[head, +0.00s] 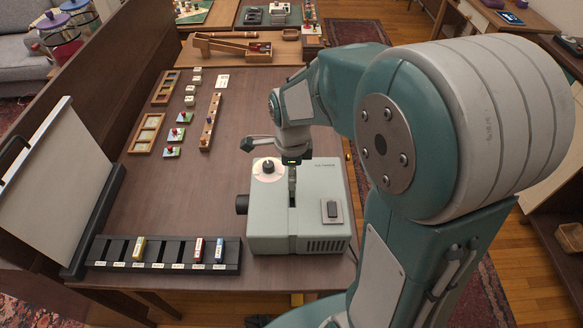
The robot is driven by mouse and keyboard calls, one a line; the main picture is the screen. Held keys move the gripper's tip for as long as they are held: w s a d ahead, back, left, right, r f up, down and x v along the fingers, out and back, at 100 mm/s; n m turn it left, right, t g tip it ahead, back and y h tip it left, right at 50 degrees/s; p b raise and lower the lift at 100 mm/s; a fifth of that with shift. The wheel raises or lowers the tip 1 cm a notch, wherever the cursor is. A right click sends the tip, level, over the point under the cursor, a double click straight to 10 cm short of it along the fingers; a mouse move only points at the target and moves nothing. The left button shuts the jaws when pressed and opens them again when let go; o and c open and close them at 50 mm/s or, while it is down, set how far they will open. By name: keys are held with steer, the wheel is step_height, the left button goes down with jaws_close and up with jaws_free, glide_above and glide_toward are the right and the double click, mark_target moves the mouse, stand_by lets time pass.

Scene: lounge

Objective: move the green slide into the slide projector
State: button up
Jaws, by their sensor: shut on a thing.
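The slide projector (270,222) is a grey-green box near the front edge of the table, with a dark lens on its left side, a round knob on top and a dark slot across its top. My gripper (292,178) points down right over the slot. It is shut on a thin piece, which I take to be the green slide; the fingers mostly hide it, and I cannot tell how deep it sits in the slot. The black slide rack (165,264) left of the projector holds a yellow slide (139,248), a red slide (197,250) and a blue slide (219,250).
A white projection screen (45,190) stands at the left edge. Wooden frames (146,133), a peg board (211,121) and small picture blocks (176,134) lie farther back on the table (235,185). The tabletop between them and the projector is clear.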

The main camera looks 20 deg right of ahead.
steer(key=shift+f, duration=1.35)
steer(key=shift+f, duration=2.75)
stand_by(0.5)
steer(key=shift+s+f, duration=0.15)
steer(key=shift+f, duration=0.1)
stand_by(0.3)
steer(key=shift+s+f, duration=0.1)
steer(key=shift+f, duration=0.05)
steer(key=shift+o, duration=0.2)
steer(key=shift+o, duration=0.2)
steer(key=o, duration=0.9)
steer(key=shift+f, duration=0.1)
